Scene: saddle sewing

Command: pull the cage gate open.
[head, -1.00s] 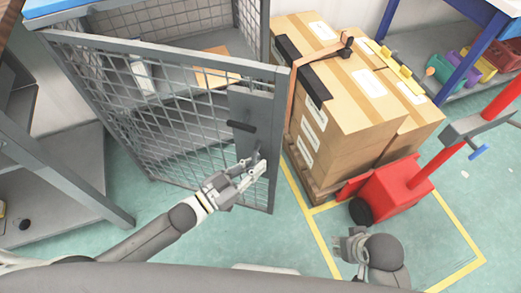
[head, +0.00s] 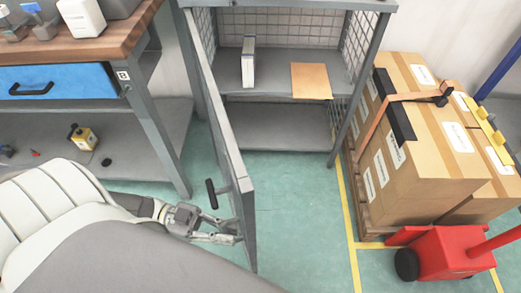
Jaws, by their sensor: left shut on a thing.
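The grey cage gate (head: 228,150) stands swung wide open, seen nearly edge-on, left of the cage opening. A black handle (head: 211,193) sticks out from its left face. My left gripper (head: 235,234) is shut on the gate, low near its free end and below the black handle. The exact part between the fingers is hard to make out. The cage (head: 345,100) is open at the front, showing its grey shelves. A white and grey binder (head: 248,62) and an orange-brown flat item (head: 311,81) are on the upper shelf. My right gripper is out of view.
A workbench (head: 125,45) with a blue drawer (head: 57,80) stands left of the gate. Strapped cardboard boxes (head: 430,150) on a pallet and a red pallet truck (head: 445,254) stand at the right. Green floor (head: 300,215) is clear before the cage.

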